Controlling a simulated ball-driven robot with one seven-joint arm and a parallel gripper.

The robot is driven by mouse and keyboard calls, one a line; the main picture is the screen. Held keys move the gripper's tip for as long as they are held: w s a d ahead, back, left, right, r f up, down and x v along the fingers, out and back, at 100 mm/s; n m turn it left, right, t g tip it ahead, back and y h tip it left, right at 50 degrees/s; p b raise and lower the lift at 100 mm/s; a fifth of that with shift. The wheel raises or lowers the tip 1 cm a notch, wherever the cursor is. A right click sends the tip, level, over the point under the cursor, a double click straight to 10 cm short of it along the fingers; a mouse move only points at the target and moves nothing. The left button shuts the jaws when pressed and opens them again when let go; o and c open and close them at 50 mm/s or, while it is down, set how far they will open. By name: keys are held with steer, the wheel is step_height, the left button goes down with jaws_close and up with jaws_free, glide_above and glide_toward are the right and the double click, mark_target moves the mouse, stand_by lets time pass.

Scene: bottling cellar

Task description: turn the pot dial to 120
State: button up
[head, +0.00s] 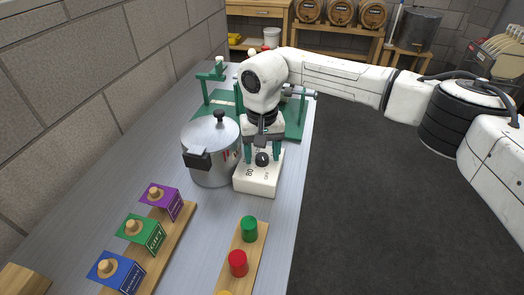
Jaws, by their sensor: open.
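The pot dial (263,159) is a small black knob on a white box (257,180). The box has dark markings, one of which looks like 80. The knob's exact setting is too small to read. My gripper (263,155) points down at the dial, with green fingers on either side of it. The fingers are open, and I cannot tell whether they touch the knob. A steel pot (212,155) with a lid and a dark handle stands just left of the box.
A green frame (293,125) stands behind the gripper. In front are a wooden board with blue, green and purple blocks (142,232) and a strip with green and red cylinders (238,262). A stone wall (90,100) runs along the left. The bench's right edge lies close to the box.

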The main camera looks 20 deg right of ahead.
steer(key=c, duration=1)
steer(key=shift+c, duration=0.2)
